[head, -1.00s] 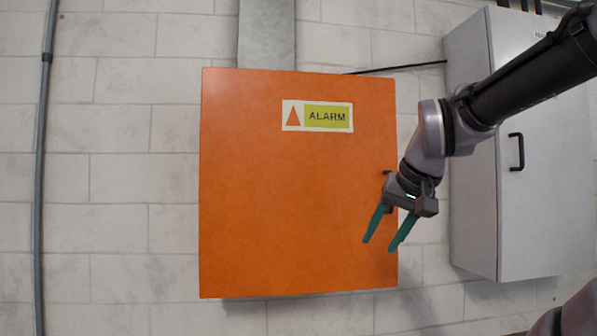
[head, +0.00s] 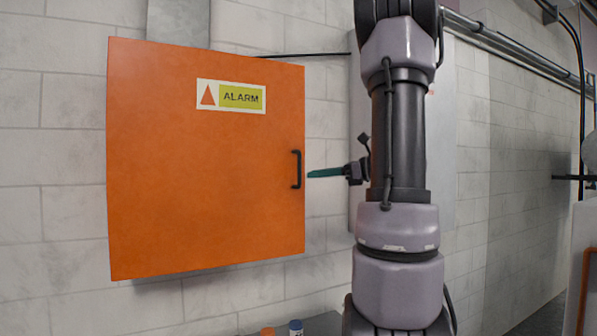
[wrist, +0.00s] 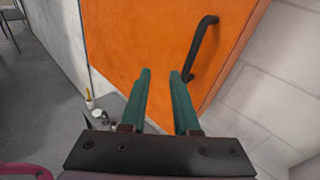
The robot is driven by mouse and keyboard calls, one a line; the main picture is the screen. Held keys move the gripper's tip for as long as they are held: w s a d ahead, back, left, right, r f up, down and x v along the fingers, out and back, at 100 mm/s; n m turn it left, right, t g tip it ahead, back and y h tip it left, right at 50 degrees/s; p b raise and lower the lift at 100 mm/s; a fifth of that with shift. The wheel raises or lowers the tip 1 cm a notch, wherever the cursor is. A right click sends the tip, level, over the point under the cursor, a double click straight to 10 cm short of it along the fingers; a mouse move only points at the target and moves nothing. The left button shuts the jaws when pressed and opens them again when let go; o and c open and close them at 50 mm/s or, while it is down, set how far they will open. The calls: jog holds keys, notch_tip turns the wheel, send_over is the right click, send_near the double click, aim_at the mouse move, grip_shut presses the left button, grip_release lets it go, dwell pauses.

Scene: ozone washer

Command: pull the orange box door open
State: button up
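The orange box door (head: 190,180) bears an ALARM label and is shut against the box on the wall. Its black handle (head: 297,169) is a vertical bar near the door's right edge. My gripper (head: 310,173) shows in the head view as a teal finger just right of the handle, pointing left. In the wrist view the orange door (wrist: 150,40) fills the top middle, and the handle (wrist: 203,45) lies beyond and right of the fingertips. There my gripper (wrist: 160,75) has its two green fingers apart, with nothing between them. It is not holding the handle.
A grey cabinet (head: 440,150) hangs on the wall to the right, partly hidden behind my arm. A dark cable runs from the box towards it. Small bottles (head: 295,328) stand on a surface below the box. Bare wall lies left of the box.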

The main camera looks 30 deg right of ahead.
aim_at(300, 169)
jog(key=d+m+t, duration=0.2)
jog(key=d, duration=0.3)
jog(key=shift+h, duration=0.3)
jog(key=x, duration=0.7)
jog(key=r+x, duration=0.1)
jog(key=x, duration=0.3)
jog(key=shift+w, duration=0.15)
jog(key=shift+a, duration=0.1)
grip_shut()
dwell(0.4)
